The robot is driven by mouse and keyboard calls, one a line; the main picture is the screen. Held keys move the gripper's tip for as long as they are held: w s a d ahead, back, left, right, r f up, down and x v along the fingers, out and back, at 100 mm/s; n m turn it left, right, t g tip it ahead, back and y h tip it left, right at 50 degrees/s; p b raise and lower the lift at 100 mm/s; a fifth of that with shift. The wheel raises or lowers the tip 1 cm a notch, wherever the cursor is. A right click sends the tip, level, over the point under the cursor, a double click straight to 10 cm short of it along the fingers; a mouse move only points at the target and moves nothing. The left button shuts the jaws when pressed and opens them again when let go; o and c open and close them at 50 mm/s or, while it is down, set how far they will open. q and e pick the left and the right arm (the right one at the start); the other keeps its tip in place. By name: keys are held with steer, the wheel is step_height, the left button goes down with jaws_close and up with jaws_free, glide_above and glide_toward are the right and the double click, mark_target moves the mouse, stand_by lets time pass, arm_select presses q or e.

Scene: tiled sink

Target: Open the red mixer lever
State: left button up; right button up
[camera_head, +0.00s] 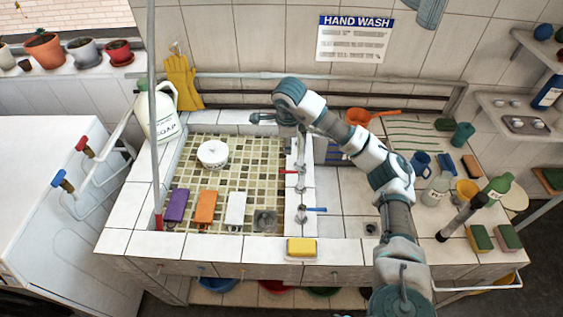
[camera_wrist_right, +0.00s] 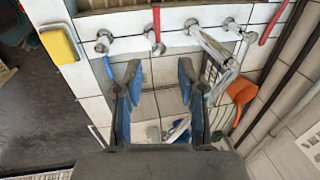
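The red mixer lever (camera_head: 289,172) is on the tiled ledge right of the mosaic basin and points left, over the basin. In the right wrist view, a red lever (camera_wrist_right: 156,24) stands out from a round metal fitting, ahead of my fingers. A blue lever (camera_head: 316,209) sits nearer the front of the ledge and also shows in the wrist view (camera_wrist_right: 106,68). My left gripper is not in view.
A metal spout (camera_wrist_right: 212,46) stands on the ledge beside the fittings. A white pot (camera_head: 212,154) and several coloured blocks lie in the basin. A yellow sponge (camera_head: 301,247) is at the front edge. An orange pan (camera_head: 358,116) is at the back, bottles and cups at right.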

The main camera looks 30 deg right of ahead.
mark_target(287, 171)
steer(key=f, duration=0.5)
steer(key=w+f, duration=0.1)
steer(key=f, duration=0.4)
steer(key=w+d+f, duration=0.1)
steer(key=f, duration=0.4)
steer(key=shift+d, duration=0.1)
steer(key=shift+w+d+f, duration=0.15)
steer(key=shift+d+f, duration=0.1)
steer(key=shift+f, duration=0.5)
steer(key=shift+a+r, duration=0.1)
steer(key=shift+a, duration=0.05)
jaws_close()
